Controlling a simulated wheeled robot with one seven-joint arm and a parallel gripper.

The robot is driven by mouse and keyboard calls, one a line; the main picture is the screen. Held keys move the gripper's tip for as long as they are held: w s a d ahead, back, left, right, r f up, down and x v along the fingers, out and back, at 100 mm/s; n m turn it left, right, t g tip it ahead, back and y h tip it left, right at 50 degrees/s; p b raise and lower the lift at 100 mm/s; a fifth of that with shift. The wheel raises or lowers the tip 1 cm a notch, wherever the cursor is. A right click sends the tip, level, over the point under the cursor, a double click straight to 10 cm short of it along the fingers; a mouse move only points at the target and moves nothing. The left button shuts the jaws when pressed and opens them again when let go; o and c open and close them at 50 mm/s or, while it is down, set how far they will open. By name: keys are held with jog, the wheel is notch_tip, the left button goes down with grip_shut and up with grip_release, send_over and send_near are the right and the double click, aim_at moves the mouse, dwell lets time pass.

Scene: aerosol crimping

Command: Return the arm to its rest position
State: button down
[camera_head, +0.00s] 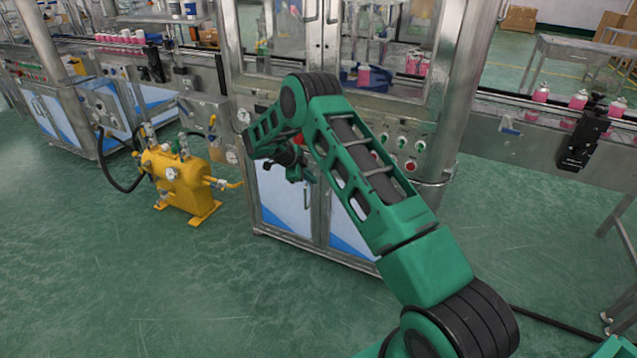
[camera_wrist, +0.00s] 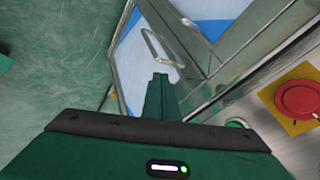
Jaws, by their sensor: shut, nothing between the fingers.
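My green arm reaches up from the lower right of the head view, bends at a black elbow and folds down to the left. My gripper (camera_head: 308,176) hangs in front of the crimping machine's lower cabinet (camera_head: 283,200), partly hidden by my own arm. In the wrist view my gripper (camera_wrist: 160,78) shows as narrow green fingers close together, shut and empty. They point at the cabinet doors and a metal handle (camera_wrist: 152,45), apparently without touching them.
A red emergency button (camera_wrist: 299,99) on a yellow plate is close at the right in the wrist view. A yellow pump unit (camera_head: 184,180) stands left of the cabinet. A conveyor with pink cans (camera_head: 578,100) runs right. Green floor (camera_head: 130,285) is free at front left.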

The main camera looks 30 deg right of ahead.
jog(key=s+r+n, duration=0.3)
jog(key=s+r, duration=0.1)
jog(key=r, duration=1)
jog(key=s+d+r+n+g+y, duration=0.1)
jog(key=s+d+r+n, duration=0.2)
jog(key=s+r, duration=0.6)
jog(key=s+d+r+n+y, duration=0.25)
jog(key=s+r, duration=0.25)
jog(key=s, duration=0.8)
jog(key=s+a+n+y, duration=0.1)
jog(key=s+a+n, duration=0.1)
jog(key=s, duration=0.8)
jog(key=s+a+n+y, duration=0.1)
jog(key=s+a+n, duration=0.2)
jog(key=s, duration=0.8)
jog(key=s+a+n+y, duration=0.2)
jog(key=s+n, duration=0.2)
jog(key=s, duration=0.6)
jog(key=shift+s+a+n+g, duration=0.3)
jog(key=shift+s+a+n, duration=0.05)
jog(key=shift+s+a, duration=0.05)
